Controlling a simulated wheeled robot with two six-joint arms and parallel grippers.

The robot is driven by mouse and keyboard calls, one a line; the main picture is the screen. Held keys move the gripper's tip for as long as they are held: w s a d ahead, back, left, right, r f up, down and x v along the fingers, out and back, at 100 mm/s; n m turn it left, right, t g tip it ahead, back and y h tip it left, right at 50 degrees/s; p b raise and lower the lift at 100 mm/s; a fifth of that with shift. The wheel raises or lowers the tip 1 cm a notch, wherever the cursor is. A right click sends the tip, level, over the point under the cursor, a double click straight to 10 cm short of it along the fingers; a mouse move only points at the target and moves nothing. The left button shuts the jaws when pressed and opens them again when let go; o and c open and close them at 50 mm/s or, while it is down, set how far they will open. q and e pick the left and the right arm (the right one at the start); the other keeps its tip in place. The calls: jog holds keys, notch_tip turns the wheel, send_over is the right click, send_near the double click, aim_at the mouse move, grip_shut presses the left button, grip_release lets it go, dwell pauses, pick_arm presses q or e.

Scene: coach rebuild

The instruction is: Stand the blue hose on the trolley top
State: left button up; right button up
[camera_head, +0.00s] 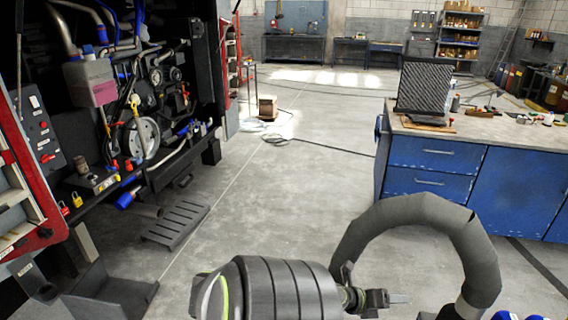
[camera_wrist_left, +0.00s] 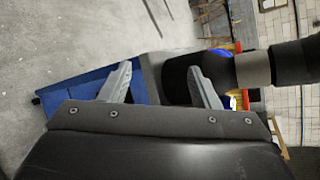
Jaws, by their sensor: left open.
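My left gripper (camera_head: 387,299) is at the bottom middle of the head view, left of a thick grey curved hose (camera_head: 430,213). In the left wrist view the fingers (camera_wrist_left: 160,78) are apart, with nothing seen held between them. A dark tube with a grey band (camera_wrist_left: 253,68) lies beyond the right finger; touching or apart cannot be told. Small blue parts (camera_head: 500,316) show at the head view's bottom right edge, mostly cut off. Whether they belong to the blue hose cannot be told. No trolley top can be made out clearly. My right gripper is not in view.
A blue workbench (camera_head: 430,179) stands at the right, with a black panel (camera_head: 424,84) and tools on top. An open engine bay (camera_head: 140,100) is at the left, with a step (camera_head: 176,222) below. The floor (camera_head: 290,180) between is mostly clear.

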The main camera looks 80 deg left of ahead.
pick_arm(q)
jog(key=s+a+f+n+g+y, duration=0.1)
jog(key=s+f+n+g, duration=0.1)
jog(key=s+f+n, duration=0.3)
jog(key=s+f+n+g+y, duration=0.1)
jog(key=s+f+n, duration=0.15)
jog(key=f, duration=0.55)
jog(key=s+d+f+n+g, duration=0.3)
jog(key=s+d+f+n, duration=0.3)
jog(key=s+f, duration=0.3)
jog(key=s+d+f+n+g, duration=0.4)
jog(key=s+d+f+n, duration=0.2)
jog(key=f, duration=0.4)
jog(key=s+n, duration=0.1)
jog(key=s, duration=0.1)
jog(key=shift+s+f, duration=0.15)
jog(key=shift+s, duration=0.2)
jog(key=shift+o, duration=0.2)
jog(key=s+d+f+n+g+h, duration=0.2)
jog(key=s+d+f+n, duration=0.1)
jog(key=s+d, duration=0.4)
jog(key=shift+s+d+f, duration=0.2)
jog(key=shift+d+f, duration=0.1)
jog(key=shift+d, duration=0.5)
jog(key=shift+n, duration=0.25)
jog(key=shift+a, duration=0.1)
